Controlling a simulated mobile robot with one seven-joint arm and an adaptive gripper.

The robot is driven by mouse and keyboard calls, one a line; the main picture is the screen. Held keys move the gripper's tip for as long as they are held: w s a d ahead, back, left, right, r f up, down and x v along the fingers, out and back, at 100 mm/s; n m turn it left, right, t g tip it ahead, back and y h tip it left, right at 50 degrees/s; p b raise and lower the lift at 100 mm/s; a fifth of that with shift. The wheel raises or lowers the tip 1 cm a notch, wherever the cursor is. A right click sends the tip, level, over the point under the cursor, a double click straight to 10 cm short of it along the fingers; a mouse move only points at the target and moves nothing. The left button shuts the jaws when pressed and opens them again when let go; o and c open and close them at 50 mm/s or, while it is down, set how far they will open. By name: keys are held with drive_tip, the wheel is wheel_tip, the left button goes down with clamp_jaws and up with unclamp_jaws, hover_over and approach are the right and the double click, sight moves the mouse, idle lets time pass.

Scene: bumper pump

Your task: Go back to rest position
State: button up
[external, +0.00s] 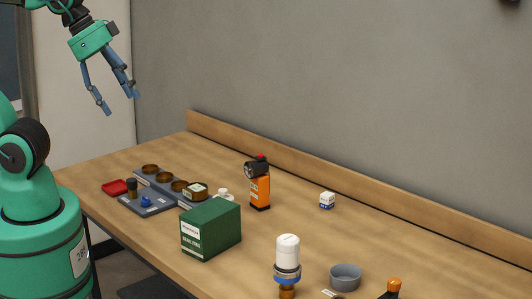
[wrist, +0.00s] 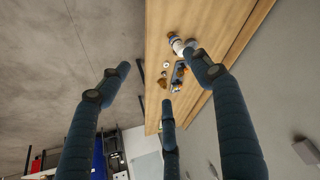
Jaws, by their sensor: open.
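My gripper (external: 120,102) is high above the far left end of the wooden workbench (external: 388,237) in the external view. Its blue fingers are spread apart, with nothing between them. In the wrist view the fingers of my gripper (wrist: 152,98) also stand apart and empty. The bench (wrist: 188,15) lies far below, with small items on it, partly covered by a finger. My gripper touches nothing.
On the bench are a green box (external: 210,230), an orange device (external: 259,186), a white-capped cylinder (external: 287,253), a grey bowl (external: 345,275), a small white box (external: 327,200), a red dish (external: 115,187) and a grey tray (external: 150,207). A wall stands behind. The air around my gripper is clear.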

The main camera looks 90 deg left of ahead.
wheel_tip(320, 180, down, 12)
drive_tip(key=b, duration=1)
drive_tip(key=shift+b, duration=0.4)
